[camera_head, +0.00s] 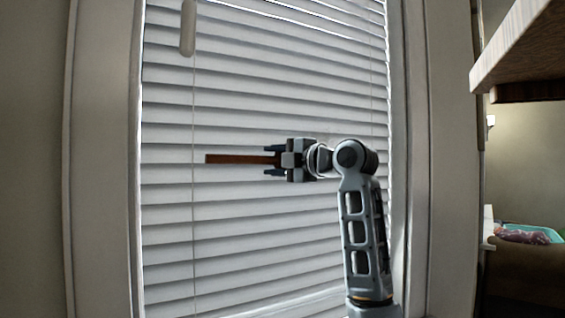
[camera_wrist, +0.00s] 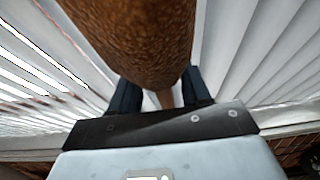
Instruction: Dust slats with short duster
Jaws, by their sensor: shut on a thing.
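The short duster (camera_head: 240,159) is a brown, narrow piece that points left from my gripper (camera_head: 275,160) in the head view. My gripper is shut on it. The slats (camera_head: 260,220) are white horizontal blinds in a window frame, and the duster lies level in front of their middle. I cannot tell whether it touches them. In the wrist view the brown, rough-textured duster (camera_wrist: 140,40) fills the top middle between my dark fingers (camera_wrist: 160,95), with slats (camera_wrist: 250,50) on both sides. The part of the duster between the fingers is partly hidden.
A white wand (camera_head: 188,28) and a thin cord hang at the left of the blinds. Window trim (camera_head: 105,160) borders both sides. A wooden shelf (camera_head: 520,50) juts in at the upper right.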

